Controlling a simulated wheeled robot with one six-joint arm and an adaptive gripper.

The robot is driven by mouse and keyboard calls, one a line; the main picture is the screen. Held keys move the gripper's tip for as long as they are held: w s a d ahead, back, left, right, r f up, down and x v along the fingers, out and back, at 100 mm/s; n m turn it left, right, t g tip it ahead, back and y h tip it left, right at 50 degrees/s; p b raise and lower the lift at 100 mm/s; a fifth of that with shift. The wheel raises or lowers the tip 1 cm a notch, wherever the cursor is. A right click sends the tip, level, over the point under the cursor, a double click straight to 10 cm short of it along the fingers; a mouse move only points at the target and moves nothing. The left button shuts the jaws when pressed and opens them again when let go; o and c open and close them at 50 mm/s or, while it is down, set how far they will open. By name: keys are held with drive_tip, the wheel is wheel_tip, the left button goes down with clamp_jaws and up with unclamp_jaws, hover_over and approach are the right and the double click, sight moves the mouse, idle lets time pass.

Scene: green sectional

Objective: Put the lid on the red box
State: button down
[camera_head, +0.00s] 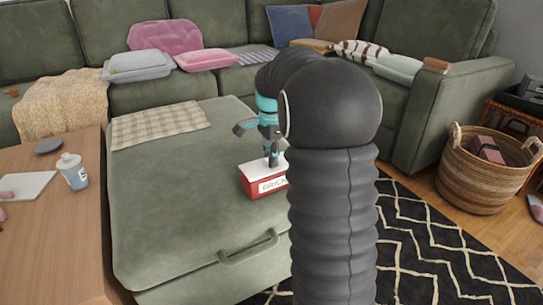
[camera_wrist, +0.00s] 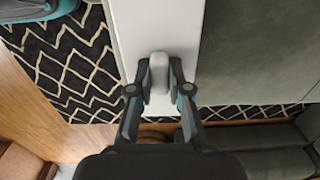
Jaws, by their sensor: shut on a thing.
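The red box (camera_head: 262,188) with white lettering stands on the green chaise seat; my arm hides its right part. The white lid (camera_head: 255,171) is at the top of the box, level and lined up with it. I cannot tell whether it is fully seated or slightly above. My gripper (camera_head: 273,160) points down over the lid. In the wrist view my gripper (camera_wrist: 159,86) is shut on the pale knob (camera_wrist: 158,68) of the white lid (camera_wrist: 155,22), one finger on each side. The red box is hidden beneath the lid there.
The chaise (camera_head: 180,200) has clear room around the box and a plaid cloth (camera_head: 160,124) at its back. A wooden table (camera_head: 60,240) at left holds a bottle (camera_head: 74,172). A wicker basket (camera_head: 480,175) stands at right on the floor, beyond the patterned rug (camera_head: 430,250).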

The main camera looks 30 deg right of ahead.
drive_tip(key=c, duration=0.5)
unclamp_jaws()
drive_tip(key=shift+c, duration=0.2)
drive_tip(key=shift+r, duration=0.1)
drive_tip(key=shift+r+p, duration=3.2)
drive_tip(key=shift+r, duration=0.25)
clamp_jaws()
drive_tip(key=shift+f+b, duration=1.45)
drive_tip(key=shift+f, duration=1.15)
